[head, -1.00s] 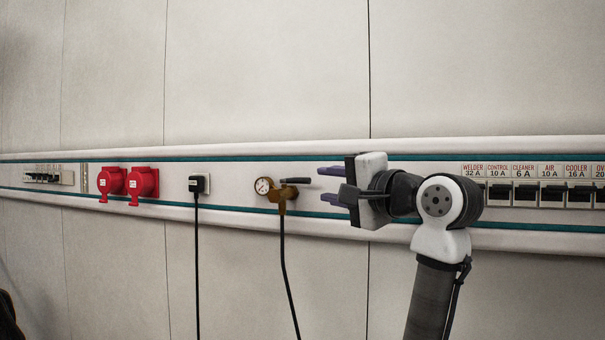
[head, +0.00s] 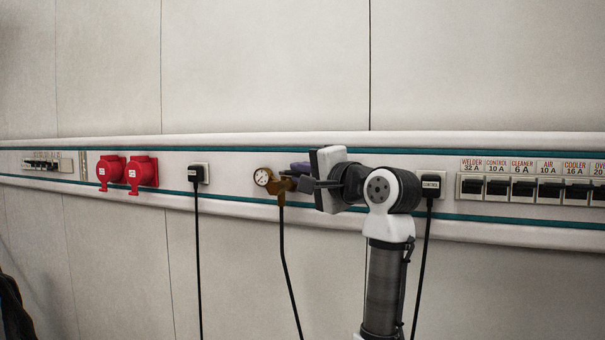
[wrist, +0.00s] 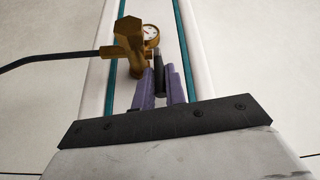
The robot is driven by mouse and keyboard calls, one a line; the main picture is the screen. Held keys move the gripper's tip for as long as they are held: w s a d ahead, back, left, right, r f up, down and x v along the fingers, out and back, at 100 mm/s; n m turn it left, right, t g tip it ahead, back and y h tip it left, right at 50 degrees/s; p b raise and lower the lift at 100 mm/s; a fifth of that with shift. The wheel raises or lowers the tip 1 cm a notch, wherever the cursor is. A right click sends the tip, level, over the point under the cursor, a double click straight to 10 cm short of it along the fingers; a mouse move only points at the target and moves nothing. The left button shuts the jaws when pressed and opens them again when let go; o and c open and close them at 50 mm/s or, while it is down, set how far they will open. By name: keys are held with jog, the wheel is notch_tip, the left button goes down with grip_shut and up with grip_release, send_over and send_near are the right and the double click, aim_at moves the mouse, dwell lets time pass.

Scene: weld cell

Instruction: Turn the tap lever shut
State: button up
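The tap is a brass valve (head: 283,184) on the wall rail, with a round gauge (head: 263,177) on its left. In the wrist view the brass body (wrist: 130,45) and gauge (wrist: 151,33) lie just beyond my fingertips. The dark tap lever (wrist: 158,70) points from the body toward my gripper, along the rail. My gripper (wrist: 160,84) has its purple fingers on either side of the lever, close together, and looks shut on it. In the head view my gripper (head: 298,174) is at the tap's right side and hides most of the lever.
A black hose (head: 284,260) hangs from the tap. Left are a black plug (head: 196,175) and two red sockets (head: 142,173). Right of my arm are a CONTROL plug (head: 431,186) with its cable and a row of labelled breakers (head: 523,188). The wall above the rail is bare.

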grip_shut()
jog(key=shift+w+d+n+g+y, duration=0.1)
jog(key=shift+w+n+g+y, duration=0.15)
jog(key=shift+n+g+y, duration=0.5)
jog(key=o, duration=0.5)
grip_release()
jog(key=b+v, duration=0.5)
jog(key=v, duration=0.8)
jog(key=shift+s+d, duration=0.25)
jog(key=shift+d, duration=0.1)
